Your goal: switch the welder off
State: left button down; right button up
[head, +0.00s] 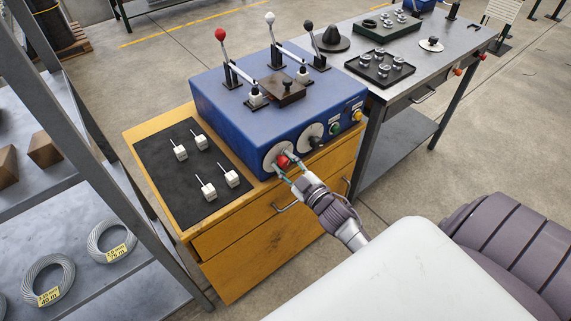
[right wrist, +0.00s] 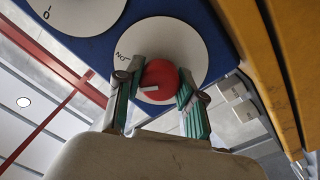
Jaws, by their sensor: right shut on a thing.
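The welder (head: 250,117) is a blue box on a wooden cabinet, with levers on top. Its front has a round white dial (head: 269,159) with a red knob (head: 283,161), seen close in the right wrist view (right wrist: 160,80). The knob bears a white pointer mark. Lettering that looks like "ON" is on the dial (right wrist: 140,40) near the left finger; other labels there are hidden. My right gripper (head: 286,167) has its fingers on both sides of the red knob and is shut on it. My left gripper is not in view.
A second dial (head: 304,140) with a black knob, a green button (head: 335,129) and a yellow button (head: 357,116) are to the right. A black mat (head: 165,190) with white pieces lies left of the welder. A metal table (head: 440,62) with trays stands right, shelving (head: 90,290) left.

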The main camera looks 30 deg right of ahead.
jog(key=n+b, duration=0.1)
jog(key=n, duration=0.5)
jog(key=shift+n, duration=0.3)
dwell(0.4)
jog(key=o, duration=1.2)
jog(key=shift+c, duration=0.2)
jog(key=s, duration=1.2)
jog(key=shift+d+f, duration=0.2)
jog(key=shift+d, duration=0.15)
